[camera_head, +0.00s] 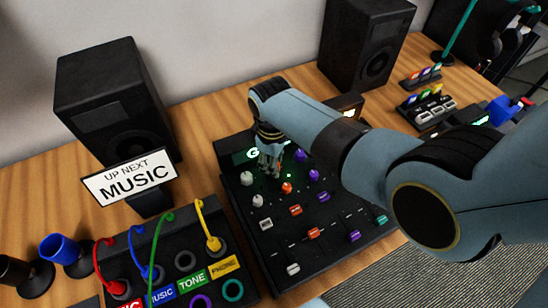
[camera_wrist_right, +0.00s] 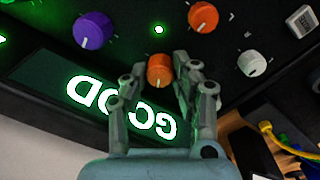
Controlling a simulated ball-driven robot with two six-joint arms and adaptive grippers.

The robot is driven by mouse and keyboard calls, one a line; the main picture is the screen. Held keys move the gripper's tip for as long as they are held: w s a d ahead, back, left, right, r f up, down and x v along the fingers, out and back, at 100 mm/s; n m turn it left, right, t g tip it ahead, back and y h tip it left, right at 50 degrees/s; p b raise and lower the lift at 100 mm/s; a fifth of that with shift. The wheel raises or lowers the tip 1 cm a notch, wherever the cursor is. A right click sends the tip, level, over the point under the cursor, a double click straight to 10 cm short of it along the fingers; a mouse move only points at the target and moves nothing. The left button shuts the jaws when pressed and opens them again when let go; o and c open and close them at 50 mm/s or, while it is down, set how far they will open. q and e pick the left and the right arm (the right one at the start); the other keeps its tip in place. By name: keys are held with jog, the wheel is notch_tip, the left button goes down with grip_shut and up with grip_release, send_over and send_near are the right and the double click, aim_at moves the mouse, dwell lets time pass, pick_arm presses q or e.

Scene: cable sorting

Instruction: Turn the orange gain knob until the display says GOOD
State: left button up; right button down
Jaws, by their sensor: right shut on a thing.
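The mixer (camera_head: 262,243) lies on the table. Its display (camera_head: 247,154) is partly behind my right gripper in the head view. In the right wrist view the display (camera_wrist_right: 120,106) glows green and reads GOOD, upside down, with part of it behind a finger. My right gripper (camera_head: 269,166) reaches down over the mixer's back edge. In the right wrist view, my right gripper (camera_wrist_right: 160,76) is shut on the orange gain knob (camera_wrist_right: 160,70), with fingers on both sides. The knob is hidden behind the gripper in the head view. My left gripper is out of view.
Another orange knob (camera_wrist_right: 203,17), a purple knob (camera_wrist_right: 94,30) and a white knob (camera_wrist_right: 252,63) surround the held one. A MUSIC sign (camera_head: 131,178), a cable patch box (camera_head: 175,245) and speakers (camera_head: 117,97) stand left and behind. My right arm covers the mixer's right side.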

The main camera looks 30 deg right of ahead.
jog(key=c, duration=1)
grip_release()
jog(key=r, duration=1.2)
jog(key=shift+s+a, duration=0.15)
jog(key=shift+a, duration=0.1)
jog(key=shift+f, duration=0.1)
